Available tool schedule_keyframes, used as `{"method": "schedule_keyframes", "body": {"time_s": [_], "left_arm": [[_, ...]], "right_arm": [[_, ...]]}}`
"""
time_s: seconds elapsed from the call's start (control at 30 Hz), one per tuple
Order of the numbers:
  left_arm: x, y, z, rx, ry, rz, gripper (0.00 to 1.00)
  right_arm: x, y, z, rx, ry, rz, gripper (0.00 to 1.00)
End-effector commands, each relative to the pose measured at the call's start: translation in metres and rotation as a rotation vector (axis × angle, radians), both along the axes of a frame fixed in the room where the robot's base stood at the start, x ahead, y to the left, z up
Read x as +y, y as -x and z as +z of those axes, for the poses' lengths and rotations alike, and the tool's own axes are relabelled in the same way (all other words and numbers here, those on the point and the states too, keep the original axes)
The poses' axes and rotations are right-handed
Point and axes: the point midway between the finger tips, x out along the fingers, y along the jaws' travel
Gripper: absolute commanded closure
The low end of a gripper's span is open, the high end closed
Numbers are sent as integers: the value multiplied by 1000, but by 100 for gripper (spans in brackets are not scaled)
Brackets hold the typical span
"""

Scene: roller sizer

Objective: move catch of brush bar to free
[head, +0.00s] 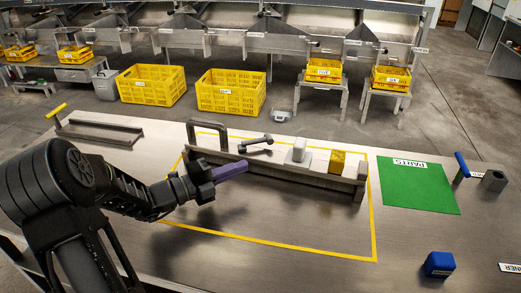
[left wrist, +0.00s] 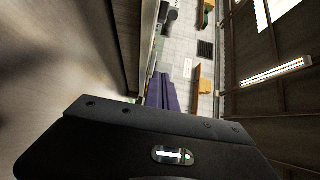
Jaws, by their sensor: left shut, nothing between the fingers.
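The brush bar (head: 290,175) is a long grey metal bar lying inside a yellow-taped rectangle on the bench. A tall dark handle (head: 207,124) stands at its left end. A small dark lever with knobbed ends (head: 256,144), a pale block (head: 299,150) and a yellow block (head: 337,161) show along it. No readable mark shows which part is the catch. My left gripper (head: 232,170) has purple fingers, shut and empty, in front of the bar's left half. Its fingers show in the left wrist view (left wrist: 163,93). Whether they touch the bar is unclear. My right gripper is out of view.
A green parts mat (head: 418,188) lies to the right, with a blue-handled tool (head: 461,164) beyond it. A blue block (head: 439,264) sits near the front. A dark tray-like frame (head: 100,134) lies at left. Yellow crates (head: 231,92) stand behind the bench. The front middle is clear.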

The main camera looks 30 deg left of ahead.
Motion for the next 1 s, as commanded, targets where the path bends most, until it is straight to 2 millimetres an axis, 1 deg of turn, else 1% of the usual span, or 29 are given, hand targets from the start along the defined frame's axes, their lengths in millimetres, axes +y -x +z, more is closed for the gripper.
{"method": "schedule_keyframes", "body": {"time_s": [0.17, 0.27, 0.37, 0.67, 0.8, 1.0], "left_arm": [[-6, -9, 0, -1, 0, -3, 100], [-13, -19, 0, -1, 1, -3, 100], [-21, -33, 0, -2, 1, -4, 100], [-54, -84, 0, 0, 1, -3, 100], [-37, -101, 0, -1, 0, 2, 100], [-26, -112, 0, 0, 0, 0, 100]], "right_arm": [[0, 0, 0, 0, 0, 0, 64], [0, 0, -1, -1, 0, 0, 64], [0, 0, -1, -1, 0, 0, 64], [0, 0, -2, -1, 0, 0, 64], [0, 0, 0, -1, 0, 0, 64], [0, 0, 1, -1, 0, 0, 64]]}}
